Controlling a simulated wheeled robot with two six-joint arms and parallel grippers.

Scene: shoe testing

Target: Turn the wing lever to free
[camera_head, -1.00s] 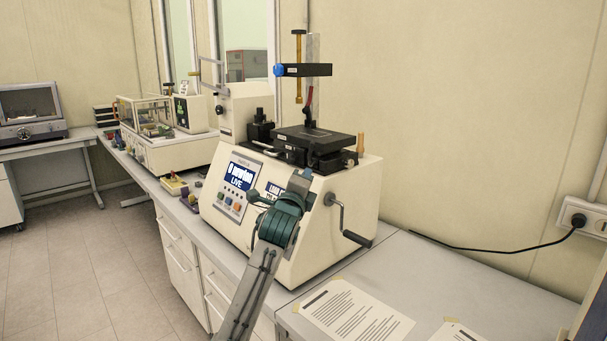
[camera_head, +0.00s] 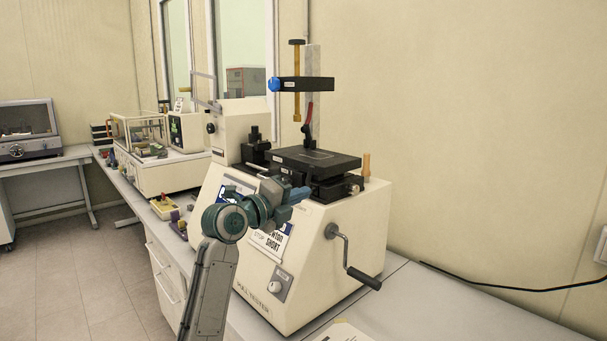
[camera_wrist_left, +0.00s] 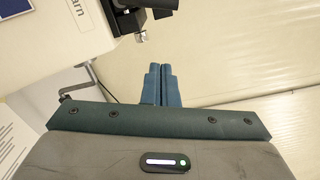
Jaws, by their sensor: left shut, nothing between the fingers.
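The cream pull tester (camera_head: 325,262) stands on the bench. No part is legibly marked as the wing lever. A blue knob (camera_head: 274,85) sits at the left end of the black crossbar (camera_head: 305,84) above the tester, and a red lever (camera_head: 308,124) hangs below the crossbar. My left gripper (camera_head: 303,194) is in front of the tester, below the black stage (camera_head: 312,160), pointing right. It is apart from the knob and red lever. In the left wrist view its blue fingers (camera_wrist_left: 161,86) are together and empty. My left wrist hides part of the tester's screen.
A crank handle (camera_head: 352,262) sticks out from the tester's right side. A brass-coloured peg (camera_head: 366,167) stands right of the stage. Other instruments (camera_head: 155,165) stand on the bench behind left.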

